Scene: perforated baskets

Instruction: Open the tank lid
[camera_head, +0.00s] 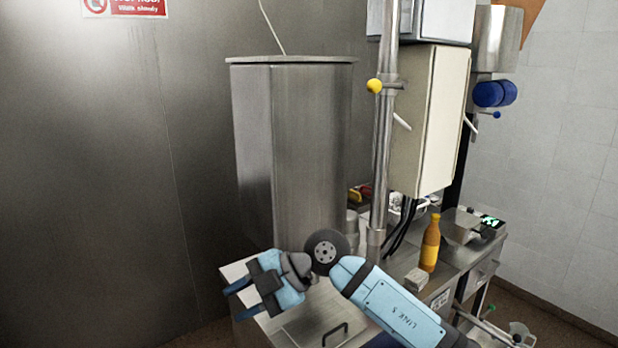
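The tank (312,150) is a tall brushed-steel vessel in the middle of the head view. Its lid (291,60) is a flat, thin metal disc that lies level on the tank's top and looks shut. A thin pale rod (272,27) rises from the lid's back part and leaves the frame at the top. My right gripper (237,299) is low in front of the tank's base, well below the lid and not touching it. It points left, with its two blue fingers apart and nothing between them. My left gripper is not in view.
A steel post (382,140) with a yellow knob (375,86) and a cream cabinet (432,120) stand just right of the tank. An orange bottle (430,243) and a small pale block (416,279) stand on the steel bench. A metal wall (90,180) fills the left.

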